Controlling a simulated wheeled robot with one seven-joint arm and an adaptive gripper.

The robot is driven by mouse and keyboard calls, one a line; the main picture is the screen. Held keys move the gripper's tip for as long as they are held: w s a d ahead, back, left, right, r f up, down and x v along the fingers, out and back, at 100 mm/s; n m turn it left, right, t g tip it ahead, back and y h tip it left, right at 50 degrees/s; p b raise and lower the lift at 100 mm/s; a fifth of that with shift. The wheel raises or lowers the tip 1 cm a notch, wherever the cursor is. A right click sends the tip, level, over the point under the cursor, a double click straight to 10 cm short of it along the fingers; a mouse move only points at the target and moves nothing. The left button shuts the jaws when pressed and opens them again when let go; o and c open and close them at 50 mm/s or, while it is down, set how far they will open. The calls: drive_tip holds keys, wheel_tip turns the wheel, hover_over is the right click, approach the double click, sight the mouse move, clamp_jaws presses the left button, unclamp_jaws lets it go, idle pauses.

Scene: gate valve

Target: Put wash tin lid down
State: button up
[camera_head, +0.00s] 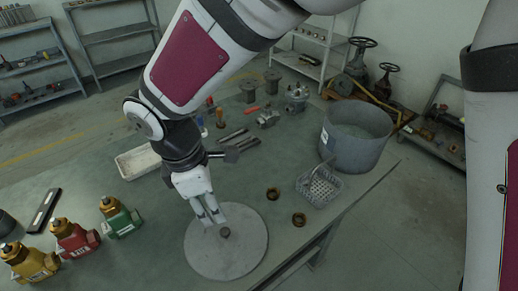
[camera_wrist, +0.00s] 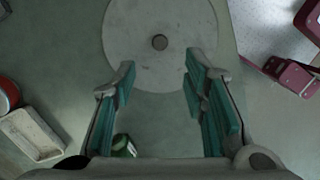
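The wash tin lid (camera_head: 230,259) is a flat grey disc with a small dark knob in its middle. It appears to lie flat on the green table, and it also shows at the top of the wrist view (camera_wrist: 130,55). My gripper (camera_head: 209,214) is over the far left part of the lid. In the wrist view my gripper (camera_wrist: 160,75) is open, its teal pads wide apart with nothing between them. The knob is beyond the fingertips and clear of them. The wash tin (camera_head: 350,152) is a grey round tub, uncovered, at the table's right.
A wire basket (camera_head: 319,187) and two brown rings (camera_head: 299,219) are right of the lid. Red (camera_head: 74,238), green (camera_head: 120,217) and yellow valves stand at left. A pale tray (camera_head: 136,161) is behind my gripper. The table (camera_head: 165,255) is bare left of the lid.

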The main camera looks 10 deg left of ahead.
drive_tip(key=w+d+r+m, duration=0.1)
drive_tip(key=d+r+m, duration=0.3)
drive_tip(key=d, duration=0.3)
drive_tip(key=w+d+r+m+t, duration=0.1)
drive_tip(key=d+r+m, duration=0.25)
drive_tip(key=d, duration=0.45)
drive_tip(key=w+d+r+m, duration=0.2)
drive_tip(key=d+r+m, duration=0.25)
drive_tip(key=d, duration=0.25)
drive_tip(key=s+d+r+m+t+y, duration=0.1)
drive_tip(key=s+d+r+m, duration=0.2)
drive_tip(key=s+d+m, duration=0.8)
drive_tip(key=d, duration=0.3)
drive_tip(key=shift+s+d+t+y, duration=0.15)
drive_tip(key=shift+s+t+y, duration=0.15)
drive_tip(key=shift+s, duration=0.05)
drive_tip(key=shift+r, duration=0.2)
